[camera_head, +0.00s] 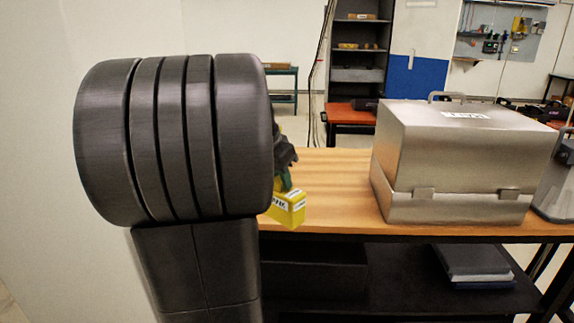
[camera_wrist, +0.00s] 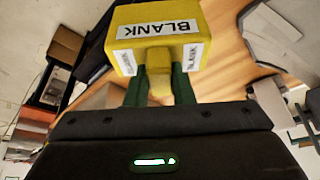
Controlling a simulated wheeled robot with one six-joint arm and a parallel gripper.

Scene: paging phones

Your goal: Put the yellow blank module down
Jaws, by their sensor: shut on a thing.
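The yellow blank module (camera_head: 288,208) is a small yellow block with white labels. In the wrist view the yellow blank module (camera_wrist: 192,18) fills the upper middle, its label reading "BLANK". My gripper (camera_wrist: 160,82) is shut on the narrow yellow grip at its near side, between two green fingers. In the head view my gripper (camera_head: 284,180) is partly hidden behind my dark arm. The module shows at the near left edge of the wooden tabletop (camera_head: 335,190). I cannot tell whether it touches the top.
A large silver case (camera_head: 460,155) with a handle and label stands on the right of the table. Clear wood lies between the module and the case. A lower dark shelf (camera_head: 390,280) holds a grey flat item (camera_head: 474,262). A dark shelf unit (camera_head: 357,50) stands behind.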

